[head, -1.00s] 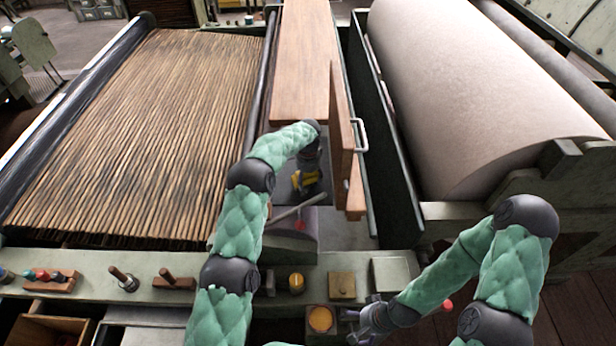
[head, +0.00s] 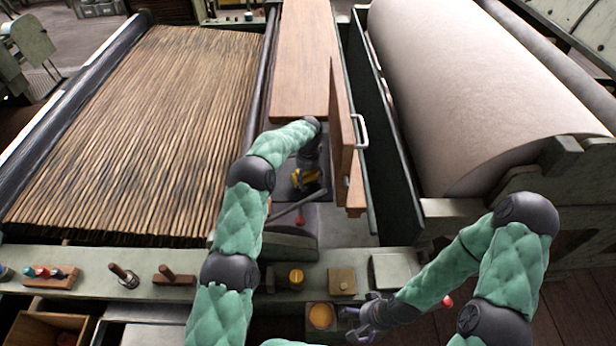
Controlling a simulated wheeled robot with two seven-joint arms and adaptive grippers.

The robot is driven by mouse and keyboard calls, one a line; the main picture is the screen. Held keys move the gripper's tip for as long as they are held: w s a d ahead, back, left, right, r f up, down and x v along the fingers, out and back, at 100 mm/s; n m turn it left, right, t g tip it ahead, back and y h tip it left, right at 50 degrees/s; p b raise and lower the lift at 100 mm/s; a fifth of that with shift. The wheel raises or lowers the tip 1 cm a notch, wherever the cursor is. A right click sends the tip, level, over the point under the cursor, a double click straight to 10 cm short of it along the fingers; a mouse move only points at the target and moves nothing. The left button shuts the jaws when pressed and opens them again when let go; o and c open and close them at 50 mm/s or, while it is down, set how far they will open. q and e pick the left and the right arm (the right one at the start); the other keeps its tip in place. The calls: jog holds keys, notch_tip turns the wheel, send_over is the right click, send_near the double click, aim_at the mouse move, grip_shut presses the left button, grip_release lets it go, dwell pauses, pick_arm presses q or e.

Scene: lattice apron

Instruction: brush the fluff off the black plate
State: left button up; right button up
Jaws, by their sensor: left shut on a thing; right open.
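My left gripper (head: 306,182) reaches down into the opening beside the raised wooden panel, in the middle of the head view. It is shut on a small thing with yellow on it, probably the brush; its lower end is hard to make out. A dark surface (head: 307,217) lies just below the gripper, and I cannot tell whether it is the black plate. A grey rod crosses in front of it, with a red spot near it. No fluff can be made out. My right gripper (head: 364,318) is open and empty at the front edge.
The hinged wooden panel (head: 341,130) with a metal handle stands upright just right of my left gripper. A slatted bed (head: 140,125) lies left and a large pale roll (head: 475,95) right. Pegs and knobs line the front rail (head: 215,287).

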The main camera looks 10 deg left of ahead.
aim_at(308, 194)
pick_arm(q)
jog(key=shift+f+b, duration=0.45)
jog(key=shift+f, duration=0.25)
jog(key=shift+s+d+r+p, duration=0.1)
jog(key=shift+s+p, duration=0.25)
jog(key=shift+s, duration=0.15)
jog(key=shift+s+d+p, duration=0.25)
jog(key=shift+s+p, duration=0.15)
jog(key=shift+s, duration=1.05)
jog(key=shift+f+b, duration=0.2)
jog(key=shift+b, duration=0.1)
jog(key=shift+w+a+f+b, duration=0.15)
jog(key=shift+w+b, duration=0.5)
jog(key=shift+w, duration=0.3)
jog(key=shift+w+a+f+b, duration=0.1)
jog(key=shift+w+a+b, duration=0.05)
jog(key=shift+w+b, duration=0.65)
